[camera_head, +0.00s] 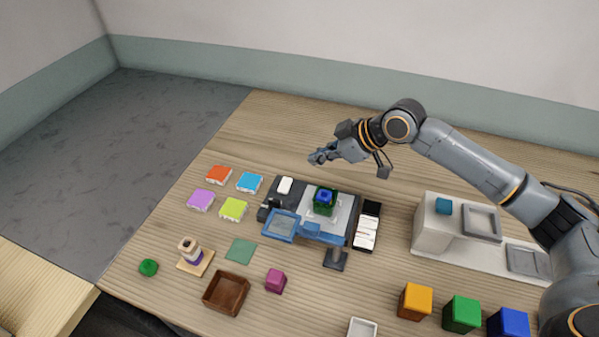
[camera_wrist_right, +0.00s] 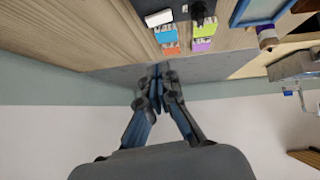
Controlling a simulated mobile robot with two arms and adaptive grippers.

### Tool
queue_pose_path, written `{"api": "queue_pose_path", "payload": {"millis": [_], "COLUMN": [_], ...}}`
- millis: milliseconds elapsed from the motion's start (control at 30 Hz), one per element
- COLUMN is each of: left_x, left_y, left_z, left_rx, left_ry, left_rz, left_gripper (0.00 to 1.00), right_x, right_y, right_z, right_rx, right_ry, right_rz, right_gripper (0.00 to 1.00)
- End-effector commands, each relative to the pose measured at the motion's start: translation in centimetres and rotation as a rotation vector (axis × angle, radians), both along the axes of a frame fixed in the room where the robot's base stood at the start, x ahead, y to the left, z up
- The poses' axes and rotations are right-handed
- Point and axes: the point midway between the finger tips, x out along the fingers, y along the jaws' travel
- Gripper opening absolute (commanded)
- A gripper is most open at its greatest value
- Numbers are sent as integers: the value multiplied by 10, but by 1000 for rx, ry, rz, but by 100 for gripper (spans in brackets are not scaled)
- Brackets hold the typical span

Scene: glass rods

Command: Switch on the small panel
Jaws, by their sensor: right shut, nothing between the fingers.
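A dark board (camera_head: 353,201) lies mid-table with a white switch-like block (camera_head: 285,185) at its far left corner. A green and blue block (camera_head: 324,201) stands on its pale middle, and a blue-framed flat piece (camera_head: 281,225) lies at its front left. I cannot tell for sure which part is the small panel, or any switch position. My right gripper (camera_head: 316,158) is shut and empty, above the table beyond the board. In the right wrist view its fingers (camera_wrist_right: 155,87) are together, with the white block (camera_wrist_right: 158,18) apart from them. My left gripper is not in view.
Orange (camera_head: 218,175), blue (camera_head: 250,182), purple (camera_head: 201,200) and lime (camera_head: 234,209) tiles lie left of the board. A brown tray (camera_head: 226,293) and magenta cube (camera_head: 275,281) are in front. A white stand (camera_head: 432,238) is right. The table's far strip is clear.

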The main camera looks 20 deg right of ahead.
Motion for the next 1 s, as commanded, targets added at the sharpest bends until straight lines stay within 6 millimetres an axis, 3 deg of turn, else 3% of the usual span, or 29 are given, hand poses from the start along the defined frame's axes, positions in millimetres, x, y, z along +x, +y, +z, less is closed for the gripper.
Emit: {"api": "queue_pose_path", "payload": {"millis": [67,300,533,1000], "left_x": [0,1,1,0], "left_y": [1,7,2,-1], "left_z": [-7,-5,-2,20], "left_rx": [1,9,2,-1], "left_ry": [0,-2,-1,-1], "left_rz": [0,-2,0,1], "left_gripper": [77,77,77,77], "right_x": [0,0,5,50], "right_y": [-3,-4,2,52], "right_z": [-2,1,-5,-68], "right_rx": [-8,-11,-8,-9], "right_ry": [-15,-17,-14,-15], "right_rz": [1,1,1,1], "right_gripper": [0,0,0,0]}}
